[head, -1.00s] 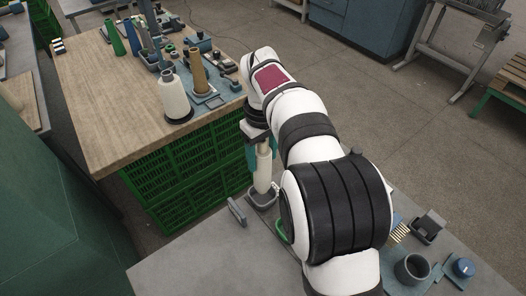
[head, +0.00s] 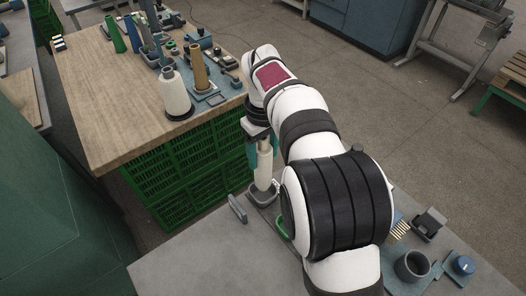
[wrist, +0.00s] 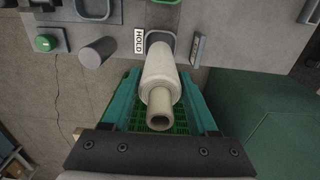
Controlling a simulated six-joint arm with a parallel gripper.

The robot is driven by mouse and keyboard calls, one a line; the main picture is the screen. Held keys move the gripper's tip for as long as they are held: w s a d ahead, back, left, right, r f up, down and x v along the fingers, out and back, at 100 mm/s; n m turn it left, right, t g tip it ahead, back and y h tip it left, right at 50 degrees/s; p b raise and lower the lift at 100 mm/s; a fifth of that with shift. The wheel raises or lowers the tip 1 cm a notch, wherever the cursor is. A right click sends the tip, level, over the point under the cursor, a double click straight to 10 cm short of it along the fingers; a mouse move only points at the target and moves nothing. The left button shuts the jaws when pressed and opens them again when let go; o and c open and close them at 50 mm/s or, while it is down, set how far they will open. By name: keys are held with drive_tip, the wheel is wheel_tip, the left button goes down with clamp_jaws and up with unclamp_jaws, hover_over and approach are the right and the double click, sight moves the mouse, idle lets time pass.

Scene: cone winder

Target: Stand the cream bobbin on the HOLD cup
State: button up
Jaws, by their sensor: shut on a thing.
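My gripper (head: 261,158) has its teal fingers shut on the cream bobbin (head: 263,172). The bobbin is upright in the head view, with its lower end at the grey HOLD cup (head: 264,198). In the wrist view the bobbin (wrist: 160,75) lies between the fingers, its bare tube end toward the camera. Its far end overlaps the HOLD cup (wrist: 160,36), which sits beside the white HOLD label (wrist: 139,41). The bobbin hides part of the cup, so I cannot tell whether its foot rests on the cup's floor.
A grey bar (head: 237,209) lies left of the cup, near the grey table's (head: 190,262) edge. A wooden bench (head: 110,110) beyond carries a white cone (head: 174,95) and a tan cone (head: 199,68). Green crates (head: 190,165) stand below it.

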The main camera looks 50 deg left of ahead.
drive_tip(key=shift+f, duration=0.1)
drive_tip(key=shift+f, duration=1.4)
drive_tip(key=shift+f, duration=0.65)
drive_tip(key=shift+f, duration=0.45)
drive_tip(key=o, duration=1.3)
drive_tip(key=shift+o, duration=0.2)
